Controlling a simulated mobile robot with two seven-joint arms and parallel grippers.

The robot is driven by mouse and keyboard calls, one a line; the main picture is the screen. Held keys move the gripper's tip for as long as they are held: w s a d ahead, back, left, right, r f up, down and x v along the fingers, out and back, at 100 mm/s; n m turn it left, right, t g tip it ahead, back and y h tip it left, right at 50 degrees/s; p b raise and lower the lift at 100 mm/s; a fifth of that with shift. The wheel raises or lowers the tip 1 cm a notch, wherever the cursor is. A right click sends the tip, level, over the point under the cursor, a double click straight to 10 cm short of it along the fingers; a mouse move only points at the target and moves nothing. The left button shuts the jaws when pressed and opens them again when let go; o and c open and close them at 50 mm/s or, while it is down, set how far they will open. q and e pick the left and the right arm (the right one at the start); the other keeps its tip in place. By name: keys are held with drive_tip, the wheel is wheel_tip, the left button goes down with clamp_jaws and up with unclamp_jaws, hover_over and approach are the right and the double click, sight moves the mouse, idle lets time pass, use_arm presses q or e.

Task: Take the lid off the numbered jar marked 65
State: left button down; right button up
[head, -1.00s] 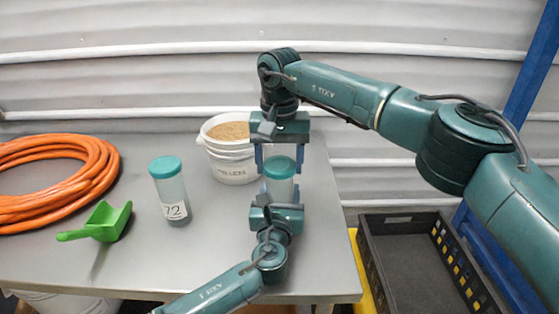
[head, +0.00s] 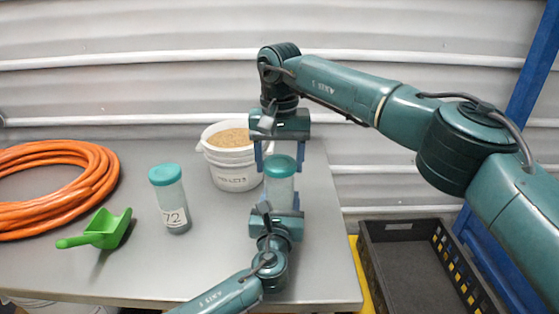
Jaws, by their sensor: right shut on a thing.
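A clear jar (head: 279,190) with a teal lid (head: 280,166) stands between my two grippers near the table's right side. Any number on it is hidden. My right gripper (head: 280,160) comes from above and is shut on the teal lid, a finger on each side. My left gripper (head: 280,200) reaches from the front at the lower part of the jar; whether it grips the jar is unclear. I cannot tell whether the lid is apart from the jar. Another teal-lidded jar marked 72 (head: 170,200) stands upright to the left.
A white bucket (head: 232,178) of tan pellets stands behind the jars. A green scoop (head: 102,230) and a coiled orange hose (head: 60,180) lie at the left of the grey table (head: 150,275). A black crate (head: 405,226) sits beyond the table's right edge.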

sight(279, 163)
drive_tip(key=shift+r, duration=0.1)
drive_tip(key=shift+r, duration=1.9)
use_arm(q)
drive_tip(key=shift+c, duration=2.1)
unclamp_jaws()
